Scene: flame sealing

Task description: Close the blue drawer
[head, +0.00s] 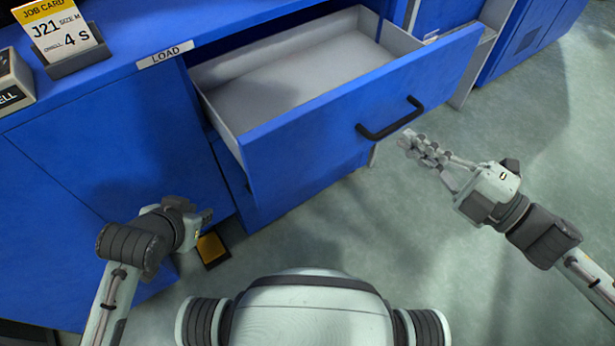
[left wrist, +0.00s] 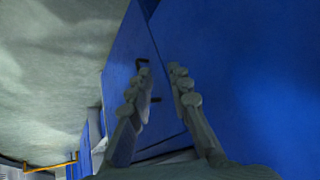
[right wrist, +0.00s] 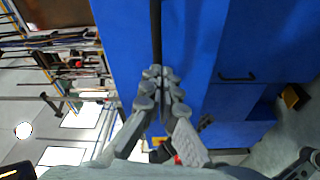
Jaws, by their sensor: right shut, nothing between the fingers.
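The blue drawer (head: 310,113) is pulled well out of the cabinet. Its grey tray (head: 280,80) looks empty, and a black bar handle (head: 390,122) is on its front. My right gripper (head: 412,143) is shut and empty, just outside the front and close to the handle's right end. In the right wrist view, a black bar (right wrist: 156,32), seemingly this handle, lies beyond the closed fingertips (right wrist: 160,76); contact is unclear. My left gripper (left wrist: 161,76) is open and empty, low beside the cabinet left of the drawer. Its fingers are mostly hidden in the head view.
The blue cabinet top (head: 110,75) carries a job card in a stand (head: 62,35) and a LOAD label (head: 165,54). A yellow pedal (head: 212,247) is on the floor near my left arm. Another handle (right wrist: 237,77) shows lower down. Floor (head: 400,240) before the drawer is clear.

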